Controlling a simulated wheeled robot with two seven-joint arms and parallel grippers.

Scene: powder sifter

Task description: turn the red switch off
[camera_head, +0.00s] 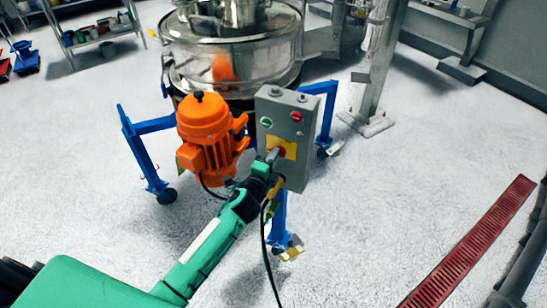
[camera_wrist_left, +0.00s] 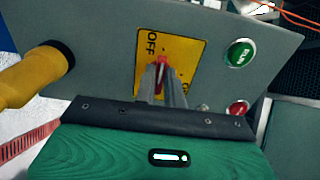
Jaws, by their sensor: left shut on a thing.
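The red switch (camera_wrist_left: 162,68) sits on a yellow plate (camera_wrist_left: 183,50) marked OFF on the grey control box. My left gripper (camera_head: 273,157) reaches the box from the lower left. In the left wrist view my left gripper (camera_wrist_left: 163,82) is shut on the red switch, with a finger on each side of it. The fingers hide part of the switch. My right gripper is not in view.
A green button (camera_wrist_left: 240,53) and a red button (camera_wrist_left: 238,108) are beside the plate. An orange motor (camera_head: 208,135) stands left of the box, near blue legs and a steel sifter (camera_head: 232,68). A yellow cable fitting (camera_wrist_left: 38,75) juts from the box. Open floor lies right.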

